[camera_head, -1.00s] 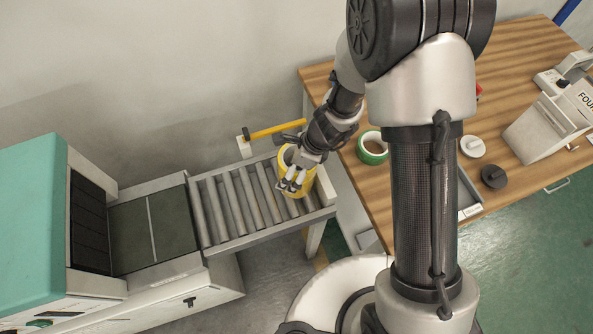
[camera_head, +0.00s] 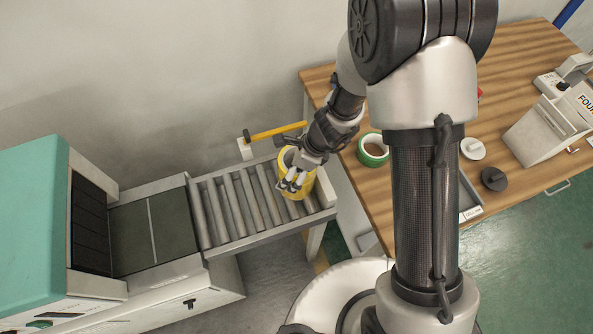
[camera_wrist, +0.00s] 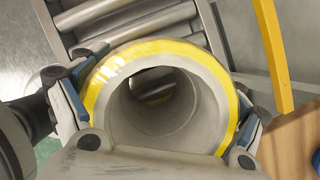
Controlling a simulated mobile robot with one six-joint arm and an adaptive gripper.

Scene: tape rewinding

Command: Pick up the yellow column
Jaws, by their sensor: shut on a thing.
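The yellow column (camera_head: 300,192) is a short hollow cylinder standing upright at the right end of the roller conveyor in the head view. My gripper (camera_head: 291,183) is at its top, with the fingers against it. In the wrist view the column (camera_wrist: 226,88) shows as a yellow ring around a grey hollow core, seen from above. The fingers of my gripper (camera_wrist: 160,105) press on its left and right sides. Rollers show through the hollow core. Whether its base touches the rollers cannot be told.
The roller conveyor (camera_head: 232,214) runs left to a teal machine (camera_head: 30,215). A yellow bar (camera_head: 277,130) stands behind the column. The wooden table (camera_head: 345,95) at right holds a green tape roll (camera_head: 373,149), a white disc (camera_head: 473,148), a dark disc (camera_head: 493,178) and a white device (camera_head: 545,125).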

